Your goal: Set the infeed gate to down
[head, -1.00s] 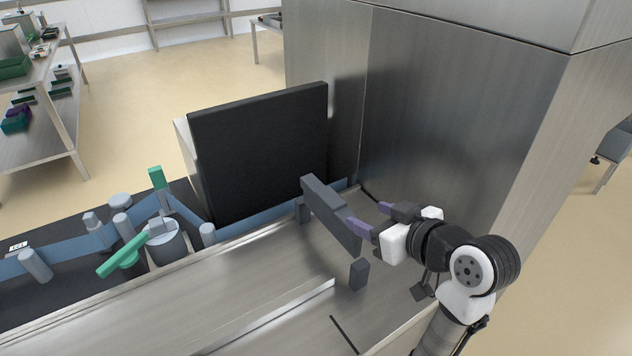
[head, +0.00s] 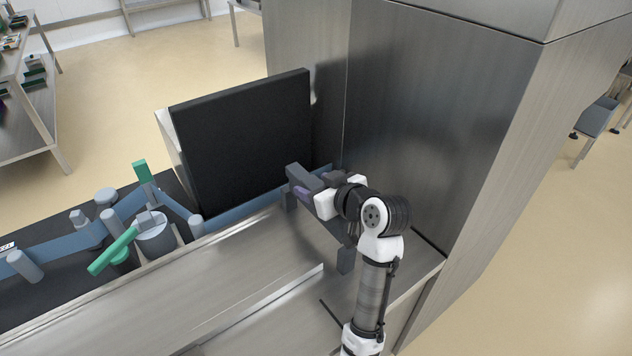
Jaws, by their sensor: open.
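A dark grey bar (head: 298,176), which looks like the infeed gate, spans the steel bed in front of the tall steel cabinet. It is raised above the bed between two short grey posts, a far one (head: 291,201) and a near one (head: 346,259). My gripper and wrist hide much of the bar's middle. I cannot tell whether the fingers straddle the bar or touch it.
A black upright panel (head: 245,135) stands behind the bed, near the gripper. The steel cabinet (head: 440,120) rises close on the right. A green-handled lever (head: 113,250) and a blue belt (head: 60,243) lie to the left. The steel bed (head: 235,265) has clear room.

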